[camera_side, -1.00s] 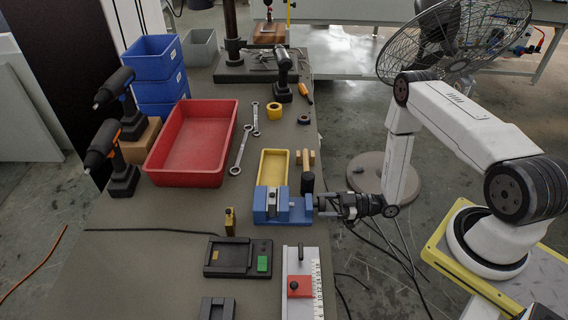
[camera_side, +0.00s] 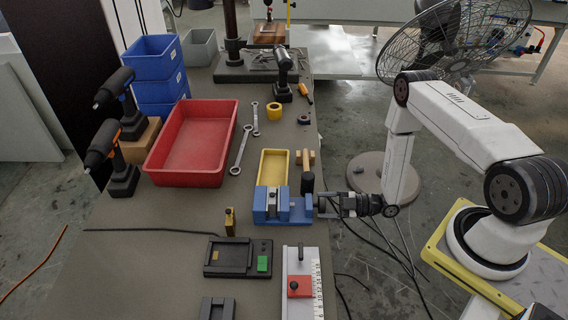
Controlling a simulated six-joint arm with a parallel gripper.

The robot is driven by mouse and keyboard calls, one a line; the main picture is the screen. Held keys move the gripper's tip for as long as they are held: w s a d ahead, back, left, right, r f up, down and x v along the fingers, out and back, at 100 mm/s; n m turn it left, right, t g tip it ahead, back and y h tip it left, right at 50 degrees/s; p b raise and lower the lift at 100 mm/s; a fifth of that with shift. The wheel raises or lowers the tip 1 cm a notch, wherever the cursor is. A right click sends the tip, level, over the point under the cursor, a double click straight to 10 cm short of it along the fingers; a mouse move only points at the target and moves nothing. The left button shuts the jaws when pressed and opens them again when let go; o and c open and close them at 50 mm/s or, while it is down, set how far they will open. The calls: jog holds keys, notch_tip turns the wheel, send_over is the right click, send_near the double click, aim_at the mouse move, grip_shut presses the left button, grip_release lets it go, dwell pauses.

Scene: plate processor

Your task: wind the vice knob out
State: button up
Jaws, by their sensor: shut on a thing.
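The blue vice (camera_side: 284,207) sits near the right edge of the bench, with a grey block between its jaws. Its knob is on the right end, at my gripper's fingertips, and is mostly hidden by them. My gripper (camera_side: 326,204) reaches in level from the right and is shut on the vice knob. The knob's turned angle is too small to tell.
A yellow tray (camera_side: 273,168) and a black-headed mallet (camera_side: 307,181) lie just behind the vice. A black fixture (camera_side: 238,257) and a scale with a red slider (camera_side: 299,286) are in front. A red bin (camera_side: 196,147) stands at the left.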

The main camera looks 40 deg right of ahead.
jog(key=o, duration=1.2)
jog(key=shift+s+d, duration=0.1)
jog(key=shift+d, duration=0.05)
jog(key=shift+v, duration=3.75)
